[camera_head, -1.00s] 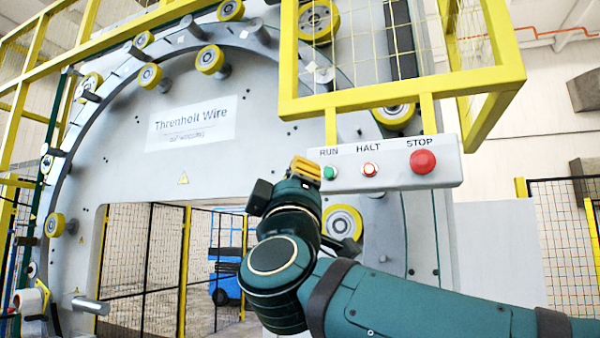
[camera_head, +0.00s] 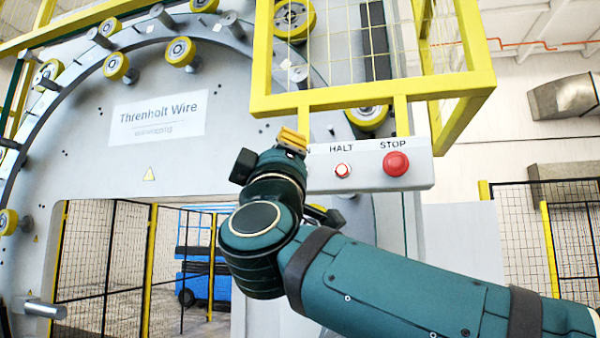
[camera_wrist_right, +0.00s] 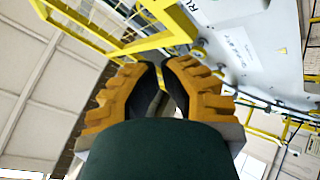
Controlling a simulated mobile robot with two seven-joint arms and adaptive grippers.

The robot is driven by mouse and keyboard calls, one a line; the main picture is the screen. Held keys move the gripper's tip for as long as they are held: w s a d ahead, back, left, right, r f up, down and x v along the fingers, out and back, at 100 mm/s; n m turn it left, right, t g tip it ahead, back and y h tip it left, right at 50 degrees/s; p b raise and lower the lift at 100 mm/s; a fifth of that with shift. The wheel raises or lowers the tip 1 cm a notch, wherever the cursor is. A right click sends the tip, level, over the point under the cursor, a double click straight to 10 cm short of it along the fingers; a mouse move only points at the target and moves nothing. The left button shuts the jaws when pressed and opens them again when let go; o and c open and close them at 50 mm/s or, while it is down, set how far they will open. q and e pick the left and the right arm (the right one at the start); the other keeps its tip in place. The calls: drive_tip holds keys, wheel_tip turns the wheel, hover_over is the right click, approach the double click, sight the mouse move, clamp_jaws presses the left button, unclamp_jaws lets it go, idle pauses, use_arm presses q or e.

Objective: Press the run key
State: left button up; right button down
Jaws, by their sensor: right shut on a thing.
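The control box (camera_head: 368,176) is a pale panel hanging under a yellow guard. In the right wrist view the orange ridged fingers with dark pads (camera_wrist_right: 163,78) are drawn close together. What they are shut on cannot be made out. I cannot tell whether the fingers touch the key. My left gripper is not in view.
The large grey ring machine (camera_head: 90,150) with yellow rollers (camera_head: 181,51) fills the left. The yellow mesh guard (camera_head: 375,96) is just above the control box. A blue machine (camera_head: 203,262) stands behind the black mesh fence (camera_head: 105,255).

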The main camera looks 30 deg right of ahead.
drive_tip(key=w+d, duration=0.4)
drive_tip(key=shift+d, duration=0.4)
drive_tip(key=shift+w+d, duration=0.1)
drive_tip(key=shift+w, duration=0.05)
idle(1.2)
drive_tip(key=shift+w+d, duration=0.2)
drive_tip(key=shift+d, duration=0.05)
